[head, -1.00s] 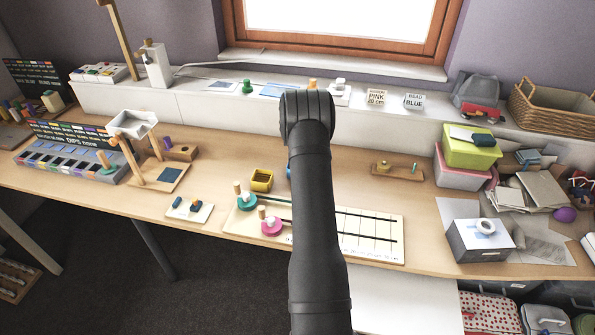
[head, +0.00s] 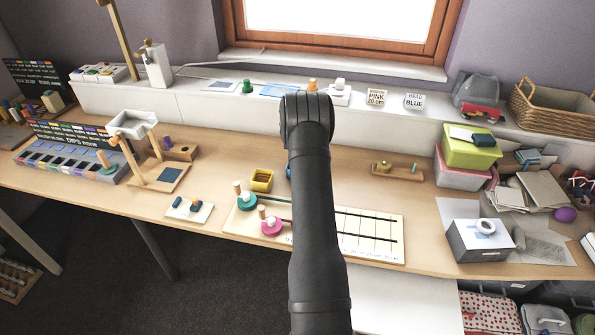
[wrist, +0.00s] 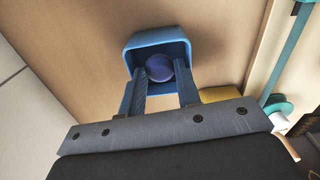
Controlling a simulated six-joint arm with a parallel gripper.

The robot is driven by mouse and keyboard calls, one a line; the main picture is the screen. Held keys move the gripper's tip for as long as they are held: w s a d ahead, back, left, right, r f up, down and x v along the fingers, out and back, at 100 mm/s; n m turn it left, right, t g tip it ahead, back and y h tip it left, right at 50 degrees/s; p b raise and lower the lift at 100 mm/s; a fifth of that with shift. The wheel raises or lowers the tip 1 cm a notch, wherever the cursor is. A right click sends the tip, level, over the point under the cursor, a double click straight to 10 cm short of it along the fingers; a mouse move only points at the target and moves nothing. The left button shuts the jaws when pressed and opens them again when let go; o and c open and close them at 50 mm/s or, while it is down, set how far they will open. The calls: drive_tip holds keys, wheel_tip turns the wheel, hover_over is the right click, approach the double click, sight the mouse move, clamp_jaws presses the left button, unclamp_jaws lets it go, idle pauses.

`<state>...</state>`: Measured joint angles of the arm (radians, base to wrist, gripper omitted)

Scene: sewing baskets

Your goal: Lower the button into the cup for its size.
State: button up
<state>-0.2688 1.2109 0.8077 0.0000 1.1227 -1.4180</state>
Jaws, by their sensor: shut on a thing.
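In the wrist view my gripper (wrist: 162,74) is shut on a round blue-violet button (wrist: 159,68). The button shows between the fingertips, over the opening of a square blue cup (wrist: 184,38). The fingertips overlap the cup's opening; how deep they are in it I cannot tell. A yellow cup (head: 261,180) stands on the table to the left of my arm in the head view, and its edge also shows in the wrist view behind the gripper (wrist: 220,94). In the head view my arm hides the gripper, the button and nearly all of the blue cup.
A white board (head: 370,225) with dark lines and teal and pink spools (head: 270,227) lies in front of the cups. A small card with blue pieces (head: 190,209) lies to the left.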

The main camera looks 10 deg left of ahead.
drive_tip(key=shift+f, duration=0.9)
idle(0.4)
drive_tip(key=o, duration=1.1)
wheel_tip(320, 180, up, 18)
drive_tip(key=shift+f, duration=0.25)
